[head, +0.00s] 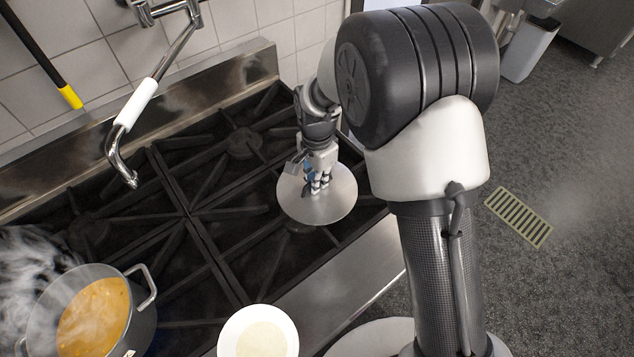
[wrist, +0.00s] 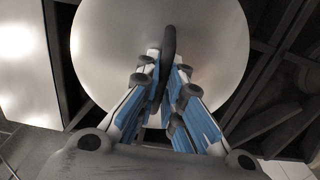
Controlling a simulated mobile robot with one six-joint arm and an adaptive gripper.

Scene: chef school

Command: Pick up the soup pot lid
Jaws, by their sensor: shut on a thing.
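The soup pot lid (head: 330,205) is a round, flat, silver metal disc over the right part of the stove in the head view. In the wrist view the lid (wrist: 215,50) fills the upper middle, with a dark upright handle (wrist: 168,55) at its centre. My gripper (head: 318,184) is above the lid's middle, and its fingers (wrist: 168,85) are shut on the handle from both sides. Whether the lid rests on the grates or hangs just above them I cannot tell. My fingers hide part of the handle.
A steaming pot of orange soup (head: 137,300) stands uncovered at the lower left of the stove (head: 215,215). A white bowl (head: 228,345) with pale contents is at the bottom centre. A pot-filler tap (head: 122,165) reaches over the back left. The middle grates are clear.

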